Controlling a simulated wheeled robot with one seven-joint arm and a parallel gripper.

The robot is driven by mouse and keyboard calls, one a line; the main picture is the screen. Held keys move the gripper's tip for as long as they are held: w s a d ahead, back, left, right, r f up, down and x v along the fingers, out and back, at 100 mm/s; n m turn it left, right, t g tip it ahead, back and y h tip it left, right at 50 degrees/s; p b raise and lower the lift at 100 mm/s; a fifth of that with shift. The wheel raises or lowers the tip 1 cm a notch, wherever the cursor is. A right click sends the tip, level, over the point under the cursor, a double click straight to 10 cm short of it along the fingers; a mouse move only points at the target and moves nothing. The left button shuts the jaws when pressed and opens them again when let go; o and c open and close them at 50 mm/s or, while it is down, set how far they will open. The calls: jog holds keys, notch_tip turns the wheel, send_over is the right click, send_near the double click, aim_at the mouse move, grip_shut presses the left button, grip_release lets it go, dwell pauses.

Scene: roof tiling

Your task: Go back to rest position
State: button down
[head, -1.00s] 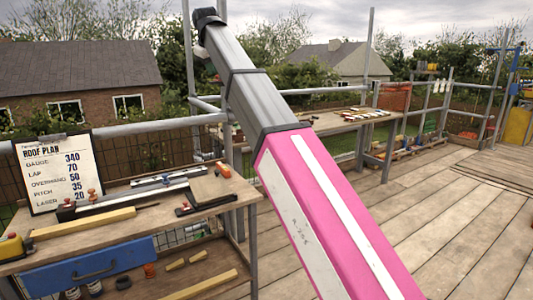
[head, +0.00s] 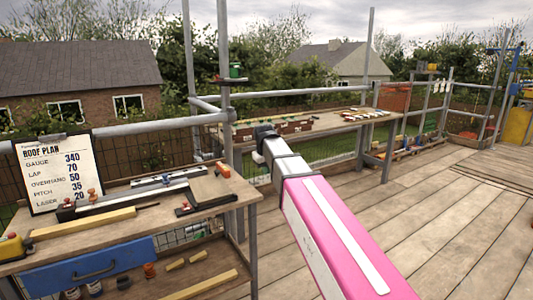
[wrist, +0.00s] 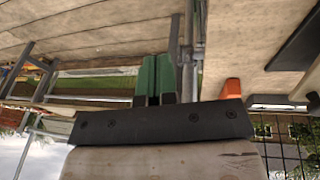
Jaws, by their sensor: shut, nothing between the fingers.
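In the wrist view, my gripper (wrist: 157,62) shows two green fingers side by side, shut with nothing between them. A dark bar with screws lies across the picture below the fingers. In the head view, my pink and grey arm reaches away over the deck, low and to the right of the workbench (head: 178,217). Its dark far end is close to the scaffold post, and the fingers cannot be made out there. My arm touches nothing that I can see.
A roof plan board (head: 58,175), a blue drawer (head: 90,265) and several tools are on the workbench at left. A second table (head: 350,119) stands along the rail. The plank deck (head: 450,220) at right is clear.

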jog(key=s+d+f+m+g, duration=0.1)
jog(key=s+d+f+m, duration=0.1)
jog(key=s+d+f, duration=0.4)
jog(key=s+d+f+m+g, duration=0.1)
jog(key=s+d+f, duration=0.5)
jog(key=f, duration=0.7)
jog(key=s+d+f+m+g, duration=0.1)
jog(key=s+d+f+m, duration=0.1)
jog(key=s+d+f, duration=0.5)
jog(key=s+f, duration=0.3)
jog(key=shift+f+m, duration=0.25)
jog(key=shift+m, duration=0.05)
jog(key=shift+s+d, duration=0.1)
